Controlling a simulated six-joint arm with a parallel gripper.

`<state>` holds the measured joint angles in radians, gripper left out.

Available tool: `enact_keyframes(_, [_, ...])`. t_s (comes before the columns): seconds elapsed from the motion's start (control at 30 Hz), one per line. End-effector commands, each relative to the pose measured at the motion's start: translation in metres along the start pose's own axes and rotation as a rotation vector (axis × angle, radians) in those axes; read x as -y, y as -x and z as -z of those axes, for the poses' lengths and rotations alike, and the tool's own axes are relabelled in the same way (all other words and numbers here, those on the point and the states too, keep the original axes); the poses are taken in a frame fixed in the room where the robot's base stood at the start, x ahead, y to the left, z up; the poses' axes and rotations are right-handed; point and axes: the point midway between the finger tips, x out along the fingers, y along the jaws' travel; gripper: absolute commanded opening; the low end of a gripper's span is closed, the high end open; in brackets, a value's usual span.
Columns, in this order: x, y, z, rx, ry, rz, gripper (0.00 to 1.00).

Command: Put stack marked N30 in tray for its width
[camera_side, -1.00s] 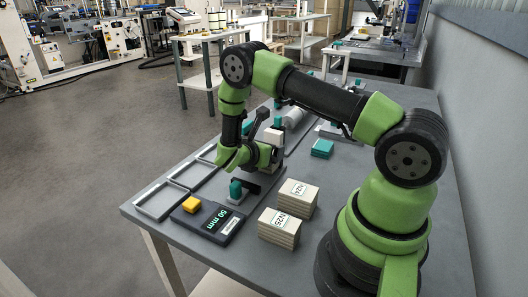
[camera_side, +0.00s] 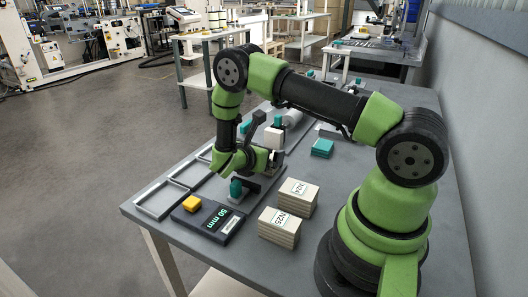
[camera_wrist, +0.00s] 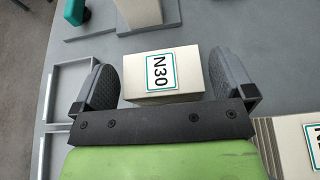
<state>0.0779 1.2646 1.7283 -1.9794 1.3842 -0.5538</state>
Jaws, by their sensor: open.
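The stack marked N30 (camera_wrist: 172,80) lies between my fingers in the wrist view, its label facing up. My gripper (camera_wrist: 165,82) is open, one finger on each side of the stack, with a small gap visible on each side. In the side view my gripper (camera_side: 268,162) is low over the table and largely hides that stack. Several shallow grey trays (camera_side: 163,213) stand in a row along the table's left edge. Part of a tray (camera_wrist: 53,95) shows left of my gripper in the wrist view. I cannot read any width marks on the trays.
Stacks N24 (camera_side: 297,201) and N25 (camera_side: 278,231) stand near the front. A black gauge (camera_side: 217,226) reading 50 mm, with a yellow block (camera_side: 191,204), sits front left. A teal-knobbed fixture (camera_side: 236,188) stands close to my gripper. A teal block (camera_side: 322,148) lies farther right.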

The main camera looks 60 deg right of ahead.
Motion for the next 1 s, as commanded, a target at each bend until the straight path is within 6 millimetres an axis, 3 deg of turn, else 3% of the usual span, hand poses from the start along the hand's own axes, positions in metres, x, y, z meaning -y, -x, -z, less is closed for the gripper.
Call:
enact_keyframes(0.3, [-0.001,0.062,0.002,0.000,0.000,-0.005,1.00])
enact_keyframes(0.53, [0.000,0.083,-0.005,-0.014,-0.034,0.013,1.00])
enact_keyframes(0.73, [0.017,0.109,-0.051,-0.151,-0.323,0.141,1.00])
enact_keyframes(1.0, [0.068,0.166,-0.112,-0.489,-0.904,0.390,1.00])
